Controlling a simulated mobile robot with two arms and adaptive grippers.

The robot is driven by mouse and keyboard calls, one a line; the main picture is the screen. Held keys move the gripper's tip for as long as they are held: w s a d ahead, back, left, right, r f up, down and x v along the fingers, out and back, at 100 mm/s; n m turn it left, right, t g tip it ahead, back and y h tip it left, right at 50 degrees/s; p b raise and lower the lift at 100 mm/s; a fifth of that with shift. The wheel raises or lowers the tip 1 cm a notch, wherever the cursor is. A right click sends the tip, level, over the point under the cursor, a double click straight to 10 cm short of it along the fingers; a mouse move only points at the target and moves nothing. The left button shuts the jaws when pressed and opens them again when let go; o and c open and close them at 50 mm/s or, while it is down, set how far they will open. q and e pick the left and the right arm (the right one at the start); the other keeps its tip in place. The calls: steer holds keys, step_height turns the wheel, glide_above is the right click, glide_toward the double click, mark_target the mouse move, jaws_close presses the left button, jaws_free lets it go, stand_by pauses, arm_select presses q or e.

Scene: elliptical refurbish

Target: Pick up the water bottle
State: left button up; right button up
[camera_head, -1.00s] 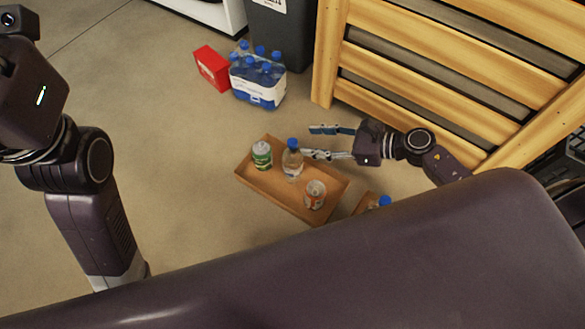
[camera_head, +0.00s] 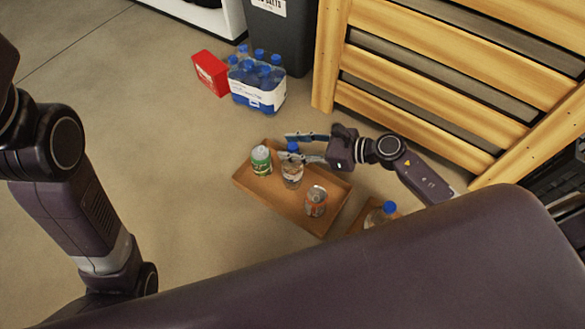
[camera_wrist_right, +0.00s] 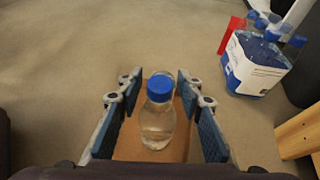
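A clear water bottle with a blue cap (camera_head: 292,172) stands upright on a brown tray (camera_head: 265,194), between a green-and-white can (camera_head: 261,160) and an orange-and-silver can (camera_head: 316,201). My right gripper (camera_head: 305,147) reaches in from the right, around the bottle's upper part. In the right wrist view the bottle (camera_wrist_right: 158,115) stands between the two open blue-padded fingers of the right gripper (camera_wrist_right: 157,105), with gaps on both sides. My left arm shows at the left of the head view, but its gripper is out of the picture.
A pack of blue-capped bottles (camera_head: 258,85) and a red box (camera_head: 211,72) stand on the floor behind the tray. A wooden slatted structure (camera_head: 430,95) rises close behind the right arm. Another blue-capped bottle (camera_head: 388,209) stands at the right. The floor left of the tray is clear.

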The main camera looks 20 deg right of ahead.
jaws_close()
steer(key=shift+r, duration=0.2)
stand_by(0.3)
